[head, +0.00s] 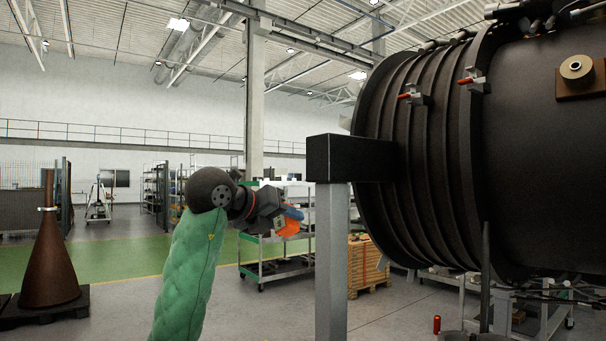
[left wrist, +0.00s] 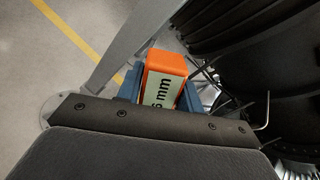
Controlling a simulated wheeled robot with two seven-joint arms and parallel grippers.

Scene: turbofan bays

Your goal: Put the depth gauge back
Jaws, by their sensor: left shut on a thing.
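In the left wrist view the gauge (left wrist: 165,78) is an orange block with a pale label ending in "6 mm". It sits between the blue fingers of the left gripper (left wrist: 160,95), and its lower part is hidden behind the dark wrist edge. It is held in the air, apart from the engine. My right gripper is not in view.
The big dark engine casing (head: 430,150) fills the right, with red-handled clamps (head: 410,96) on its ribs. A grey post (head: 331,260) with a black arm stands left of it. Behind are a cart (head: 262,262) and a wooden pallet stack (head: 366,265). A brown cone (head: 50,260) stands far left.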

